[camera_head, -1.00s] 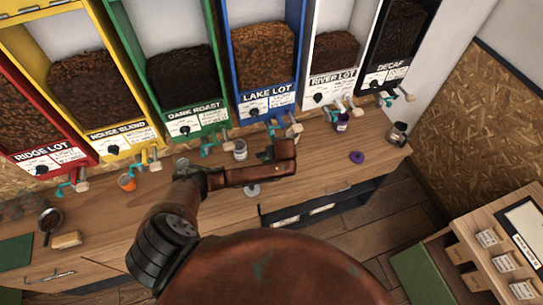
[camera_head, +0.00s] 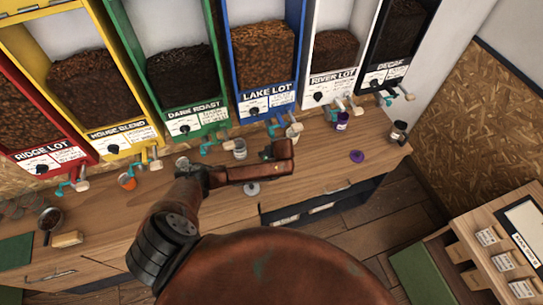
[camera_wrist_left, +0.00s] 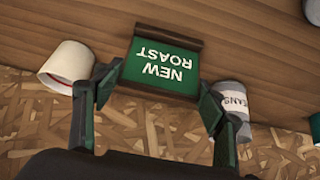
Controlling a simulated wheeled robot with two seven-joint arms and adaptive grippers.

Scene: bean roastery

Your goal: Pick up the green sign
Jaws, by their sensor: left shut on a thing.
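The green sign (camera_wrist_left: 160,66) reads "NEW ROAST" upside down in the left wrist view and has brown wooden edges. My left gripper (camera_wrist_left: 155,92) has a finger at each side of the sign and is shut on it. The wooden counter (camera_wrist_left: 250,30) shows behind the sign; I cannot tell how far apart they are. In the head view my left arm reaches over the counter (camera_head: 225,210), and its end hides most of the sign and fingers. My right gripper is in neither view.
A white cup (camera_wrist_left: 68,68) and a can marked "BEANS" (camera_wrist_left: 232,100) stand close to the fingers. Bean dispensers with coloured taps line the counter's back. A purple-labelled jar (camera_head: 341,121), a purple lid (camera_head: 357,156) and a dark jar (camera_head: 397,132) are further right.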

